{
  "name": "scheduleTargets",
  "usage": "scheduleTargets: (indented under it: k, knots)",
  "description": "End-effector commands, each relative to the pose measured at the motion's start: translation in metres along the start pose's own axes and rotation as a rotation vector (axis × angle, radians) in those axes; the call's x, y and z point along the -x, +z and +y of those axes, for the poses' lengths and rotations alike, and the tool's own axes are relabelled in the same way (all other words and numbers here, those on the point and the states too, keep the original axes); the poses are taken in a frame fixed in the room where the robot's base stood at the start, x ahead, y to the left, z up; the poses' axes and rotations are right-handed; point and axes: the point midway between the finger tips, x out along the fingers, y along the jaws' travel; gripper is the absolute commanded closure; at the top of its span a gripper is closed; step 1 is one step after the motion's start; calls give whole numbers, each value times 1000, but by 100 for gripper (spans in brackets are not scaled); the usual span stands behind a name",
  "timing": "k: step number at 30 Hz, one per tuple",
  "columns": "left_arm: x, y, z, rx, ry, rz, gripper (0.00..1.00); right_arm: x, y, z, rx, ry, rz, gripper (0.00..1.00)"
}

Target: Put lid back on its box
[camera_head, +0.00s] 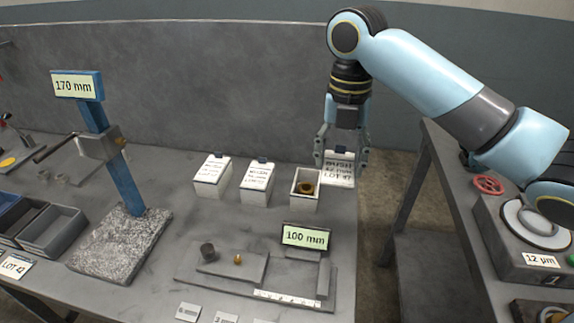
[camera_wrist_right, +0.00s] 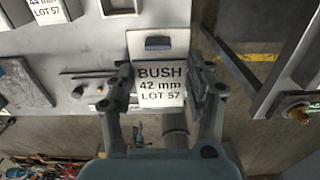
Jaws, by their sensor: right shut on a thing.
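My right gripper (camera_head: 341,160) is shut on a white lid (camera_head: 340,174) labelled BUSH 42 mm LOT 57. The gripper points down and holds the lid at the table's right edge, just right of the open box in the picture. In the right wrist view the lid (camera_wrist_right: 160,88) sits between the fingers of the right gripper (camera_wrist_right: 161,92), its label readable and a dark blue tab beyond it. The open white box (camera_head: 304,203) stands on the table with a brass-coloured bush (camera_head: 306,188) inside. My left gripper is not in view.
Two lidded white boxes (camera_head: 212,184) (camera_head: 257,192) stand left of the open box. A fixture with a 100 mm sign (camera_head: 305,237) lies in front. A blue 170 mm stand (camera_head: 123,170) is at left. A second bench (camera_head: 470,215) lies right, across a gap.

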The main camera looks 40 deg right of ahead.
Motion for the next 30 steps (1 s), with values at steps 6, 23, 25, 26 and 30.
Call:
scheduleTargets:
  k: [6, 23, 25, 26, 30]
  knots:
    - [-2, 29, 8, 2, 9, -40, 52, -30, 37, 32, 4, 2, 6, 66]
    - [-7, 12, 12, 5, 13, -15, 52, -90, 85, 68, 6, -3, 4, 66]
    - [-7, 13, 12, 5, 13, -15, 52, -100, 85, 69, 6, -2, 4, 66]
    - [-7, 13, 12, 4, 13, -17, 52, -103, 85, 69, 6, -2, 4, 66]
    - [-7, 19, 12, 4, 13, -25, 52, -108, 85, 69, 7, -1, 1, 66]
